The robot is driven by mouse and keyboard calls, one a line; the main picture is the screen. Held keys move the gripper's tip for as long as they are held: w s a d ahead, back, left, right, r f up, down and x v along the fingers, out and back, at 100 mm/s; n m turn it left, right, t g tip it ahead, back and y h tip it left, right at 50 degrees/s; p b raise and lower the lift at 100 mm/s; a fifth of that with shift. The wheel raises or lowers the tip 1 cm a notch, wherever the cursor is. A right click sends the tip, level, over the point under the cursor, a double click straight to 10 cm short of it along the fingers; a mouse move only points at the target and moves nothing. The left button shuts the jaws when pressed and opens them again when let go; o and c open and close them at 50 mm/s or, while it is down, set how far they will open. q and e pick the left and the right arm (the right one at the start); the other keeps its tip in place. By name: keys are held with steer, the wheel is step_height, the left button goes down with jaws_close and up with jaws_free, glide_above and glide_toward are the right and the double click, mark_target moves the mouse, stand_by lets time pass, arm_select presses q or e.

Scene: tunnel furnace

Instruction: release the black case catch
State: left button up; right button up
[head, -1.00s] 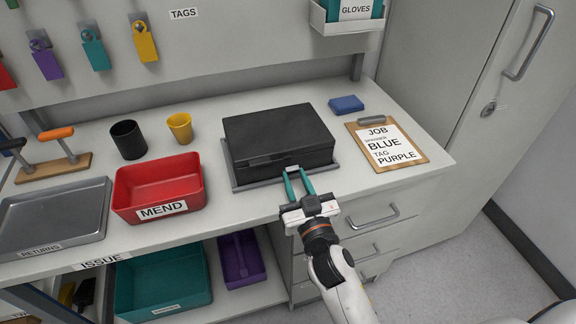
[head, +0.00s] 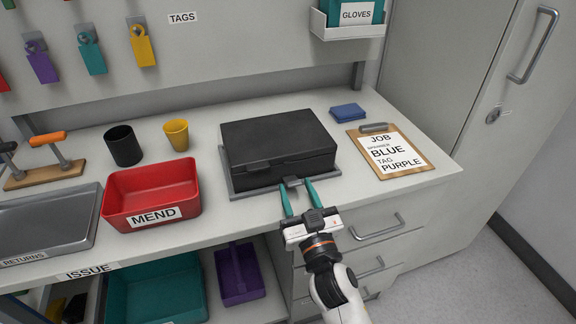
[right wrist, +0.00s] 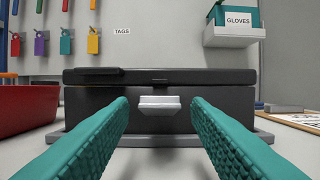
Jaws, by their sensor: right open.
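The black case (head: 277,145) sits on the worktop with its lid down; it also shows in the right wrist view (right wrist: 80,112). Its small light grey catch (right wrist: 159,104) is at the middle of the case front, just below the lid seam. My right gripper (head: 298,186) is in front of the case, open, with teal fingers. In the right wrist view its fingertips (right wrist: 161,108) stand left and right of the catch with gaps on both sides. I cannot tell whether the catch is latched. My left gripper is out of view.
A grey tray (head: 240,194) lies under the case. A red MEND bin (head: 117,205), black cup (head: 123,146) and yellow cup (head: 176,134) stand to the left. A clipboard (head: 428,158) and blue cloth (head: 347,112) lie to the right. Drawers (head: 375,235) are below my right gripper.

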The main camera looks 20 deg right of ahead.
steer(key=b+v, duration=0.1)
steer(key=v, duration=0.4)
steer(key=shift+s, duration=0.4)
steer(key=shift+f, duration=0.1)
